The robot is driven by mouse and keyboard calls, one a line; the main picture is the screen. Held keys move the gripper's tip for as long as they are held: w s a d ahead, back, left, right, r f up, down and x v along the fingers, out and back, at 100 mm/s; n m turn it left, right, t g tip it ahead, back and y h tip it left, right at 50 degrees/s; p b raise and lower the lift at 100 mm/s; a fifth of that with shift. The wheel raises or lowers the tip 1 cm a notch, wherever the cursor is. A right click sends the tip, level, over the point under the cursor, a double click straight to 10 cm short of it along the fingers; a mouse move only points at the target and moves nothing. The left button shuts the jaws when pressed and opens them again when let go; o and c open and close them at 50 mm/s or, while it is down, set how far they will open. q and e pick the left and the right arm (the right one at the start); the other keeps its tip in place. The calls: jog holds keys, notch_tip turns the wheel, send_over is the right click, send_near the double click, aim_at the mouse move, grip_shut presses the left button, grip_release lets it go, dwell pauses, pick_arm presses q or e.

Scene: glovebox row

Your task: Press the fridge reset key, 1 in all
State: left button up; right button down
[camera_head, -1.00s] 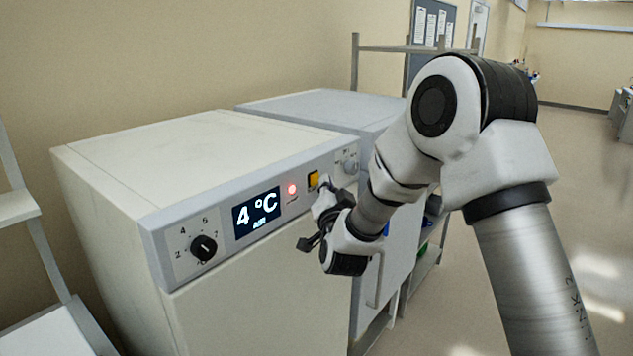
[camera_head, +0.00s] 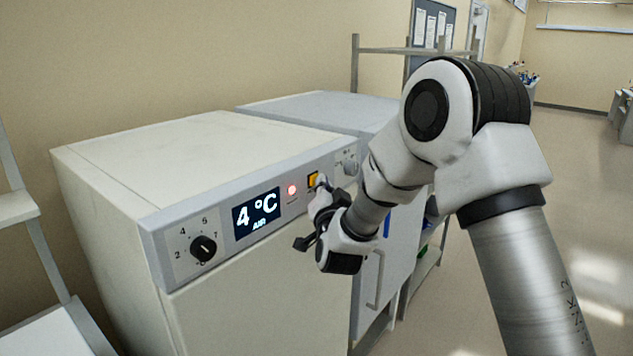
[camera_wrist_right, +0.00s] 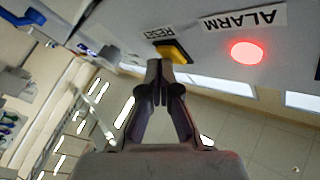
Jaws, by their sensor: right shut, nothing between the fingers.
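The fridge (camera_head: 250,300) is a white cabinet with a grey control panel along its top front edge. The reset key is a yellow-orange button (camera_head: 313,179) right of the red alarm light (camera_head: 291,190). In the right wrist view the reset key (camera_wrist_right: 172,52) sits beside a RESET label. My right gripper (camera_head: 321,186) is shut and empty, its tips at the key. In the wrist view the fingertips (camera_wrist_right: 158,68) overlap the key's lower edge; I cannot tell whether they touch it. My left gripper is out of view.
The panel also has a display (camera_head: 257,214) reading 4 °C and AIR, a black dial (camera_head: 203,248) at left and a grey knob (camera_head: 350,167) at right. A second cabinet (camera_head: 320,107) stands close behind. Open floor lies to the right.

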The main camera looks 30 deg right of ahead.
jog(key=shift+w, duration=0.15)
dwell(0.3)
jog(key=shift+s+d+b, duration=0.3)
jog(key=shift+s+b, duration=0.1)
jog(key=shift+s, duration=0.45)
jog(key=s, duration=0.1)
jog(key=s+d, duration=0.1)
jog(key=s, duration=0.1)
jog(key=s+d+b, duration=0.1)
jog(key=shift+s, duration=0.3)
dwell(0.3)
